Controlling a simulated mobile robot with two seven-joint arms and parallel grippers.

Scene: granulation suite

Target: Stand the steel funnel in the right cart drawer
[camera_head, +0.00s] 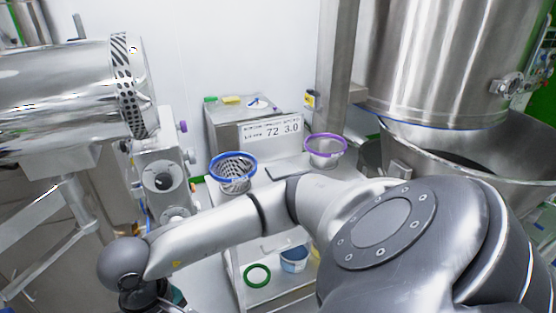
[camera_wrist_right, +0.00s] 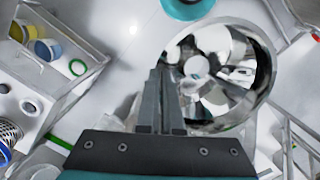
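The steel funnel (camera_wrist_right: 262,65) is a shiny wide bowl in the right wrist view, its open mouth facing the camera. My right gripper (camera_wrist_right: 162,72) has its two fingers close together on the funnel's left rim. It appears to hold the funnel above the floor. In the head view, my right arm crosses from the right to the lower left, and its gripper and the funnel are out of sight. An open drawer (camera_wrist_right: 92,78) of the cart shows at the left of the wrist view, apart from the funnel. My left gripper is in neither view.
A blue cup (camera_head: 294,259) and a green ring (camera_head: 257,275) are at the drawer, with a yellow cup (camera_wrist_right: 18,31) beside the blue one. A blue-rimmed basket (camera_head: 233,172) and a purple-rimmed vessel (camera_head: 324,150) stand on the cart top. Steel machines flank it.

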